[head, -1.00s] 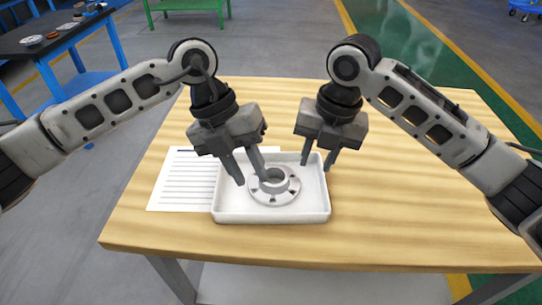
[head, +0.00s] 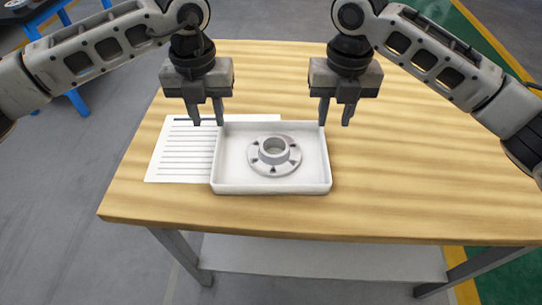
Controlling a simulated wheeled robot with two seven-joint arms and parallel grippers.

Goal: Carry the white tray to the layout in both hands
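The white tray (head: 225,187) is a shallow rectangular tray resting on the wooden table. A light grey flanged shell (head: 274,155), with a raised ring and holes in its flange, lies in it near the middle. My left gripper (head: 208,123) is open and empty at the tray's back left corner, fingers pointing down. My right gripper (head: 335,123) is open and empty at the back right corner. In the picture, each gripper's fingers lie to either side of a side wall line; I cannot tell their height above the rim.
A white sheet with printed lines (head: 180,155) lies left of the tray, and the tray hides part of it. The wooden table (head: 430,190) is clear on the right and in front. A dark table with blue legs stands at the far left.

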